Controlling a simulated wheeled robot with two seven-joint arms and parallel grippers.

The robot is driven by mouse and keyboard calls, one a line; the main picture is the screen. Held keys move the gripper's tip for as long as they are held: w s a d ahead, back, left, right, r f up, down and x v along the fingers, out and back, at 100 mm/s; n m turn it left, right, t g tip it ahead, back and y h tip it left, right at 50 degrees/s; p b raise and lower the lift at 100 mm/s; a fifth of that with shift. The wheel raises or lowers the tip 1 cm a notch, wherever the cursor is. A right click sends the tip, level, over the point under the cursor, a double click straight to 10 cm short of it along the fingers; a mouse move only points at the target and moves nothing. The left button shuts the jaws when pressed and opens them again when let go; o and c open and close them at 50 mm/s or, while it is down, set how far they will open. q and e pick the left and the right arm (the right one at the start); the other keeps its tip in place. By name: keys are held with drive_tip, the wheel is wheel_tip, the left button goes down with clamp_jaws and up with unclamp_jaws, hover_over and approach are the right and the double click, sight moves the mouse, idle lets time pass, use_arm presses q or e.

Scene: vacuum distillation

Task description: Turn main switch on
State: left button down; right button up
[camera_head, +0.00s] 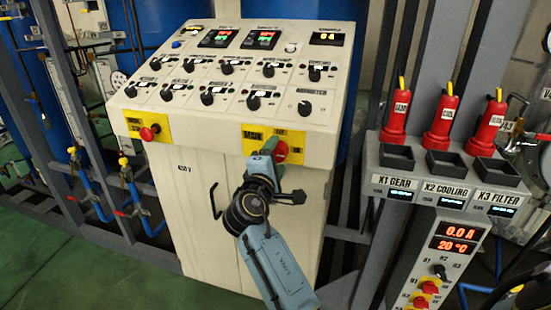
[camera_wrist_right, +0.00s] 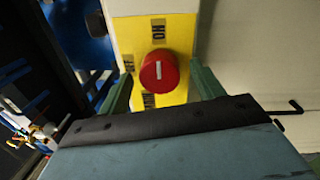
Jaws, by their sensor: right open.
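The main switch is a red round knob on a yellow plate (camera_head: 290,138) at the front right of the control cabinet. In the head view the knob (camera_head: 281,151) is partly covered by my right gripper (camera_head: 272,157). The green fingers of my right gripper (camera_wrist_right: 160,78) are open, one on each side of the knob, with visible gaps. My left gripper is out of view.
The cream control cabinet (camera_head: 190,205) has several black knobs on its sloped top. A red emergency button (camera_head: 149,133) sits at its front left. A dark door handle (camera_head: 214,200) stands out below. A grey rack (camera_head: 445,165) with red plugs stands to the right.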

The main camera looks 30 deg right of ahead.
drive_tip(key=b+v, duration=0.1)
drive_tip(key=v, duration=1.2)
drive_tip(key=shift+s, duration=0.15)
drive_tip(key=shift+a+f, duration=0.15)
